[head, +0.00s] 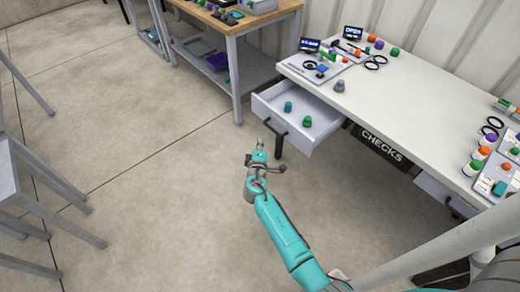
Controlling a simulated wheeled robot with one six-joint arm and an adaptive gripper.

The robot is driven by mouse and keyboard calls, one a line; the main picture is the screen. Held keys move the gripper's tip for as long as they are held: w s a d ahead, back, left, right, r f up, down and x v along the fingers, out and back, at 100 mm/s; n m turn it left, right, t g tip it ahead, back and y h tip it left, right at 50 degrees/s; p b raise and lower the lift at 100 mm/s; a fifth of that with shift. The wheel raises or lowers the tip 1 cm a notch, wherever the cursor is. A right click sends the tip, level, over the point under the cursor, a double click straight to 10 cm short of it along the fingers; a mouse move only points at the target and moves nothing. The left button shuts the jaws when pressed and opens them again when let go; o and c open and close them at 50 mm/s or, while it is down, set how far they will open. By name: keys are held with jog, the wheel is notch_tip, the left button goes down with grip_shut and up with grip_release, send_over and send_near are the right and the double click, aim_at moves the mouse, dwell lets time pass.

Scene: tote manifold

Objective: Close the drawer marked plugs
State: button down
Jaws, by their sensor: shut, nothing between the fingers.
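A white drawer (324,128) stands pulled out at the left end of the white workbench (400,108). Its marking does not show in this view. A few small teal and green pieces lie inside it. Its dark bar handle (276,134) is on the front, facing my arm. My gripper (259,146) is small in the picture, just left of and below the handle. It looks shut and holds nothing. I cannot tell whether it touches the handle or the drawer front.
A dark panel marked CHECKS (382,147) is under the middle of the bench. Another drawer (445,195) is at the right. Boards, rings and coloured caps lie on the bench top. A wooden-topped table (225,20) stands behind left. The floor (130,170) left of my arm is clear.

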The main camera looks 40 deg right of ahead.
jog(key=w+d+f, duration=0.1)
jog(key=w+d, duration=0.2)
jog(key=d, duration=0.3)
jog(key=shift+w+d+f, duration=0.15)
jog(key=shift+d+f, duration=0.05)
jog(key=shift+d, duration=0.05)
jog(key=shift+d, duration=0.1)
